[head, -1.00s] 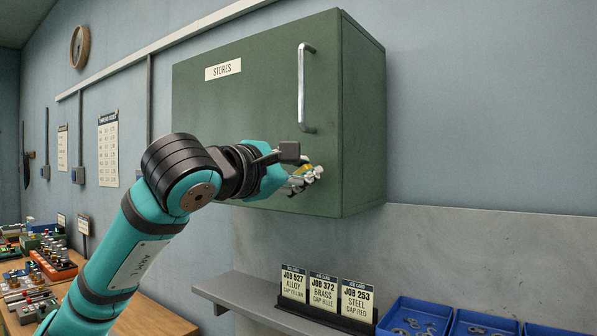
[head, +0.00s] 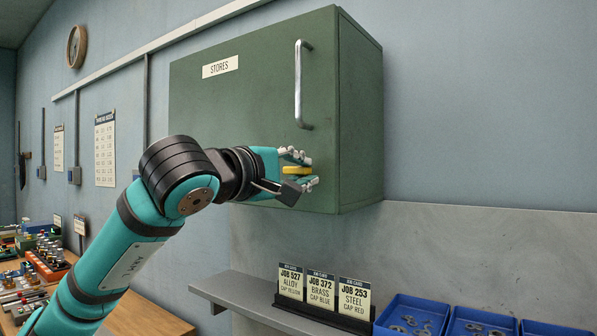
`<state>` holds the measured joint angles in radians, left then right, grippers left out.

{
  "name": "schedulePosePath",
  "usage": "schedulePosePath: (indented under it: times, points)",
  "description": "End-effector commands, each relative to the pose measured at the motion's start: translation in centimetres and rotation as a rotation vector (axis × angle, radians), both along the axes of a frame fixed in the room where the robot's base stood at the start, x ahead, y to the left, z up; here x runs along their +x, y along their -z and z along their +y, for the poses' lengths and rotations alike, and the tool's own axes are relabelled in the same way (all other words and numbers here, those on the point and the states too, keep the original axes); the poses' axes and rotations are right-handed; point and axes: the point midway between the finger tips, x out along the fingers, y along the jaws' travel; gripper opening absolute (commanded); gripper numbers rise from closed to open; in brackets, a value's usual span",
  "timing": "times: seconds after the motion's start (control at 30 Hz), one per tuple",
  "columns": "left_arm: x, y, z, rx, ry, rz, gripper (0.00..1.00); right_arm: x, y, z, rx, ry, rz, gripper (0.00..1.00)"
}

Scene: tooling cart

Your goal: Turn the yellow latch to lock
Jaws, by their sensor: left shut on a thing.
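The yellow latch (head: 292,171) is on the front of the green STORES cabinet (head: 230,115), low on the door and below the handle. It lies about level, its long side running left to right. My left gripper (head: 299,170) is shut on it, with one finger above the latch and one below. The fingers and hand hide part of the latch and its mount. The cabinet door looks closed. My right gripper is not in view.
A metal bar handle (head: 299,85) stands out from the door just above my left gripper. A grey shelf (head: 235,290) below carries job cards (head: 322,290) and blue bins (head: 412,318). A bench with tooling (head: 45,262) is at the left. The wall right of the cabinet is clear.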

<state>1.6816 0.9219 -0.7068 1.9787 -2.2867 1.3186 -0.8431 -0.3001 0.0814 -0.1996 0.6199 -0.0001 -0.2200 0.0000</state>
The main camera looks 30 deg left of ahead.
Motion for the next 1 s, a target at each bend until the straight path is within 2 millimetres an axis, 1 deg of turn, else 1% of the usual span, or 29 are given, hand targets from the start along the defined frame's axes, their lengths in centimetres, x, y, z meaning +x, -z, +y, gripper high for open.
schedulePosePath:
  times: [0.43, 0.47, 0.6, 0.63, 0.87, 1.0]
  points:
    - [-0.01, 0.06, -0.08, 0.013, 0.002, -0.001, 0.00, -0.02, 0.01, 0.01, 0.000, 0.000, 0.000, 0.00]
    - [-0.01, 0.07, -0.08, 0.013, 0.002, -0.001, 0.17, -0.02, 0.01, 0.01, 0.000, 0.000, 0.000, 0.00]
    - [0.00, 0.07, -0.06, 0.011, 0.001, -0.001, 0.35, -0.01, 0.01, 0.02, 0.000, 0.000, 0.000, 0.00]
    - [0.00, 0.07, -0.06, 0.011, 0.001, -0.001, 0.37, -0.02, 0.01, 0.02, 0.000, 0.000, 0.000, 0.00]
    - [-0.03, 0.06, -0.03, 0.010, 0.001, 0.000, 0.37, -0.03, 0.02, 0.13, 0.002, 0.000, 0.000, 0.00]
    - [-0.92, 0.00, 0.13, 0.010, 0.000, -0.001, 0.37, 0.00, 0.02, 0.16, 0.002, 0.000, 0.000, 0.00]
